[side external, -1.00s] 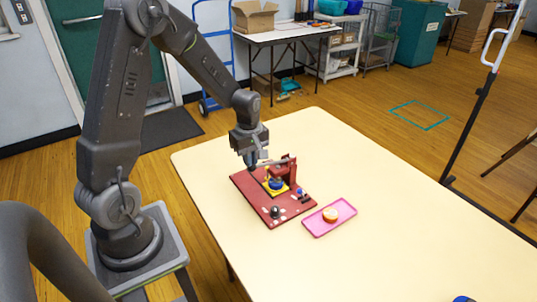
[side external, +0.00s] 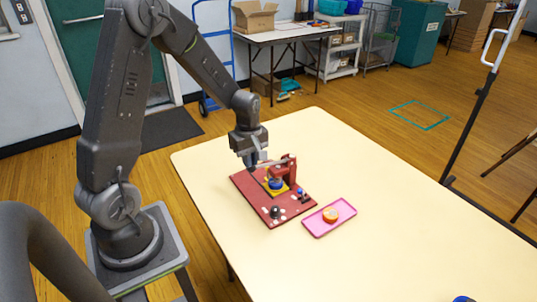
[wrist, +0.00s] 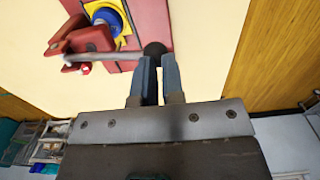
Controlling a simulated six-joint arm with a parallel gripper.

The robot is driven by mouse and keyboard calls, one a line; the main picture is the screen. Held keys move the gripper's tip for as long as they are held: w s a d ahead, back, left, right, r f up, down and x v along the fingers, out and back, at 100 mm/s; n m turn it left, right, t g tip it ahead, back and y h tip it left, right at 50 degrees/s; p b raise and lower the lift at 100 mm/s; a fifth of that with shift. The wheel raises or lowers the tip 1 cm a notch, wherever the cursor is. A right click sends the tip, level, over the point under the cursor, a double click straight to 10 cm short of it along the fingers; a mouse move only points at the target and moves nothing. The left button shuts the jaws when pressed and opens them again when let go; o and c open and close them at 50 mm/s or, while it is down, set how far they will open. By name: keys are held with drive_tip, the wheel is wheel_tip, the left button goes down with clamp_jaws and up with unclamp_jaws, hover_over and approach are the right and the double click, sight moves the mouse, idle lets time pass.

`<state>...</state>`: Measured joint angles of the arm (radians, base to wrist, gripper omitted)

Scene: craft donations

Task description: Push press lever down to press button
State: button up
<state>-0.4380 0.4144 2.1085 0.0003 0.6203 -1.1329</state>
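The press lever (wrist: 105,55) is a thin grey rod with a dark round knob (wrist: 154,48) at its end. It runs from a red bracket (side external: 289,171) on a red board (side external: 252,190). The blue button (side external: 276,184) sits on a yellow square under the lever; it also shows in the wrist view (wrist: 108,17). My gripper (wrist: 159,62) has its two blue-grey fingers close together, with a narrow gap. Its tips are at the knob and overlap it in the wrist view. Whether they touch it, I cannot tell. In the side view my gripper (side external: 252,167) is at the lever's free end.
A pink tray (side external: 315,228) with a round orange-and-cream item (side external: 330,215) lies right of the board. A black knob (side external: 275,212) and several small pieces sit on the board's front part. The cream table (side external: 420,220) is mostly clear to the right.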

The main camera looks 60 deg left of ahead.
wheel_tip(320, 180, up, 8)
drive_tip(key=shift+r, duration=0.15)
idle(0.7)
idle(0.4)
drive_tip(key=s+d+r+m+t, duration=0.5)
drive_tip(key=s+d+r+m, duration=0.7)
drive_tip(key=m, duration=0.5)
drive_tip(key=s+d, duration=0.2)
drive_tip(key=d, duration=0.1)
drive_tip(key=shift+d+r, duration=0.2)
drive_tip(key=shift+d, duration=0.1)
